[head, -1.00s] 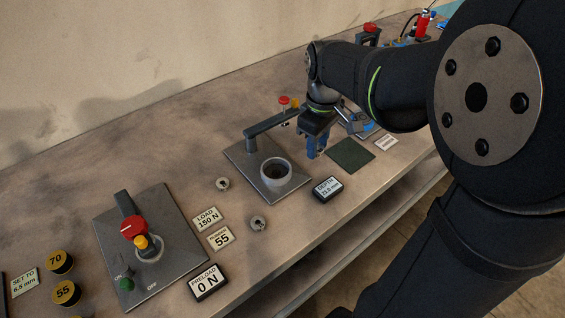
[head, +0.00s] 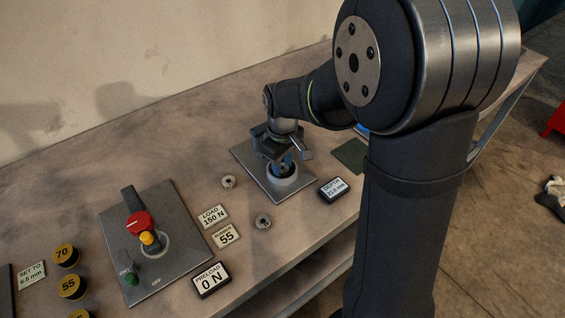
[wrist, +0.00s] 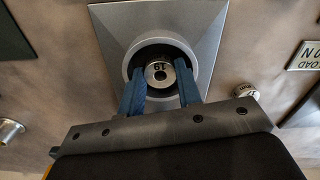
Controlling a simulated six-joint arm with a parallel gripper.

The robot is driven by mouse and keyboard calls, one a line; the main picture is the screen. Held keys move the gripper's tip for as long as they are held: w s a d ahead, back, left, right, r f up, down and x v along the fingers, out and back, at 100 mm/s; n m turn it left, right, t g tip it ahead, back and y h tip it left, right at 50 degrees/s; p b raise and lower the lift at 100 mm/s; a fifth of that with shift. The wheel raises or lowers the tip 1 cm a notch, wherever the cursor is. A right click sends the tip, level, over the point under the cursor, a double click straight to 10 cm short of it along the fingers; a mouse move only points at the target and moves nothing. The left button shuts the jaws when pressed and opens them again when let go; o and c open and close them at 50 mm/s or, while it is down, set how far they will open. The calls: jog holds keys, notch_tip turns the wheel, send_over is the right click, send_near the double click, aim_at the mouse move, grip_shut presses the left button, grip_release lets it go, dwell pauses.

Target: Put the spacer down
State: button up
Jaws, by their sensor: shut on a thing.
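The spacer (wrist: 158,66) is a small round metal piece with a centre hole and a mark that looks like 19. My gripper (wrist: 160,70) is shut on it, with one blue finger on each side. In the wrist view the spacer lies within the outline of a round cup (wrist: 190,50) on a grey plate. In the head view my gripper (head: 284,163) points down into the mouth of this cup (head: 282,183). The spacer is hidden there. I cannot tell whether it touches the cup's floor.
Two loose metal spacers (head: 228,181) (head: 263,221) lie left of the plate (head: 296,191). A depth display (head: 333,189) stands to its right, before a dark green mat (head: 350,154). A press station (head: 155,266) with a red knob stands at left.

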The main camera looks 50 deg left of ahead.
jog(key=shift+f, duration=0.2)
jog(key=o, duration=0.7)
jog(key=shift+o, duration=0.2)
notch_tip(320, 180, up, 13)
jog(key=shift+f, duration=0.2)
jog(key=shift+f, duration=0.1)
jog(key=shift+f, duration=4.35)
jog(key=shift+f, duration=0.1)
